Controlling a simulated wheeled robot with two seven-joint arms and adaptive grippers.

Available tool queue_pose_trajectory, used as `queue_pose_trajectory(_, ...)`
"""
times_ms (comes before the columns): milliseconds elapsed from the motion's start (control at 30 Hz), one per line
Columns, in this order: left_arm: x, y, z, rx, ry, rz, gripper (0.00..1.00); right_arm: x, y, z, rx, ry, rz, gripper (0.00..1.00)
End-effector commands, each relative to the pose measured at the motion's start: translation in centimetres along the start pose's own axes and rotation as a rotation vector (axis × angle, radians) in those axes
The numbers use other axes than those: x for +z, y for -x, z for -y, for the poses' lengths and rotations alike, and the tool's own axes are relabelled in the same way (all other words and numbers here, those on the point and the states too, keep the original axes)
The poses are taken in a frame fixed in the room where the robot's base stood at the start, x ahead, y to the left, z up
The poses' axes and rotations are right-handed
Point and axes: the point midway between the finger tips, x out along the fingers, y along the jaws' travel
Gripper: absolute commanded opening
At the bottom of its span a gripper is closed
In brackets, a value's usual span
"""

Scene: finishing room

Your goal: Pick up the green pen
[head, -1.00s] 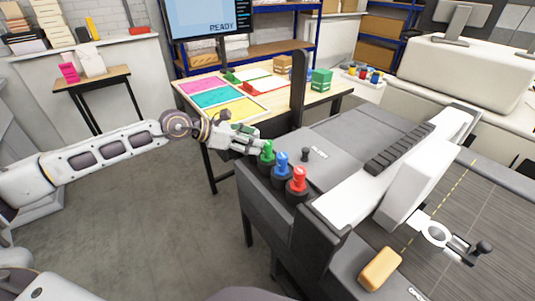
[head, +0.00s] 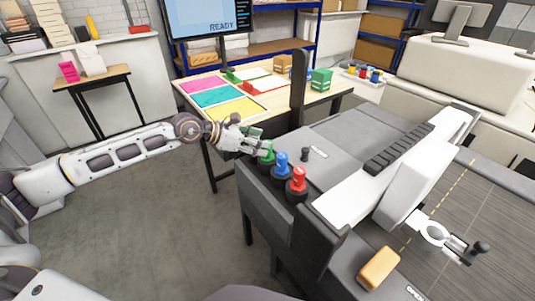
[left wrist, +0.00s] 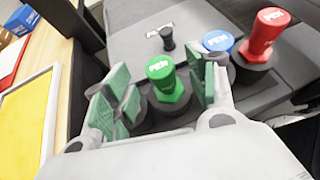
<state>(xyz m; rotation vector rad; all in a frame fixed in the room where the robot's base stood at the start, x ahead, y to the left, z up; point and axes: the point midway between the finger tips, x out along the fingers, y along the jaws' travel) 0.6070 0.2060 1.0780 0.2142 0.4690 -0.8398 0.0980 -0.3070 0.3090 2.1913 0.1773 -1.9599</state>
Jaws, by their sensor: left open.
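The green pen (head: 267,153) stands upright in a dark round holder at the edge of the grey machine, leftmost of three pens. In the left wrist view the green pen (left wrist: 166,82) rises between the green finger pads. My left gripper (head: 259,146) is open, with one pad on each side of the pen in the left wrist view (left wrist: 162,98). I cannot tell whether a pad touches it. In the head view the gripper partly hides the pen. My right gripper is not in view.
The blue pen (head: 281,162) and red pen (head: 298,179) stand close beside the green one. A small black knob (head: 305,154) is behind them. A table with coloured sheets (head: 212,97) lies beyond. The floor at left is clear.

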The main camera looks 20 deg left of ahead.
Motion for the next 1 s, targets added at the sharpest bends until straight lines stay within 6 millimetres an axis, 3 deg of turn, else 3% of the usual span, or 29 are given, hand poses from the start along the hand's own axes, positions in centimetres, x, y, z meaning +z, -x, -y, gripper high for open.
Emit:
queue_pose_trajectory(267,0.0,-2.3,0.0,-0.002,-0.001,0.001,0.57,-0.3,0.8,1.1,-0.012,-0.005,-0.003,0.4)
queue_pose_trajectory(500,-0.1,-3.7,-0.1,0.0,0.0,0.001,0.57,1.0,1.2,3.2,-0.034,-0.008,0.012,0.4)
queue_pose_trajectory(700,-0.1,-4.0,-0.1,0.001,0.0,0.0,0.57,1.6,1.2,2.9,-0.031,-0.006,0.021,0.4)
queue_pose_trajectory(1000,-0.1,-3.9,-0.1,0.0,0.0,0.0,0.57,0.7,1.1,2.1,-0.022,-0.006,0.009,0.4)
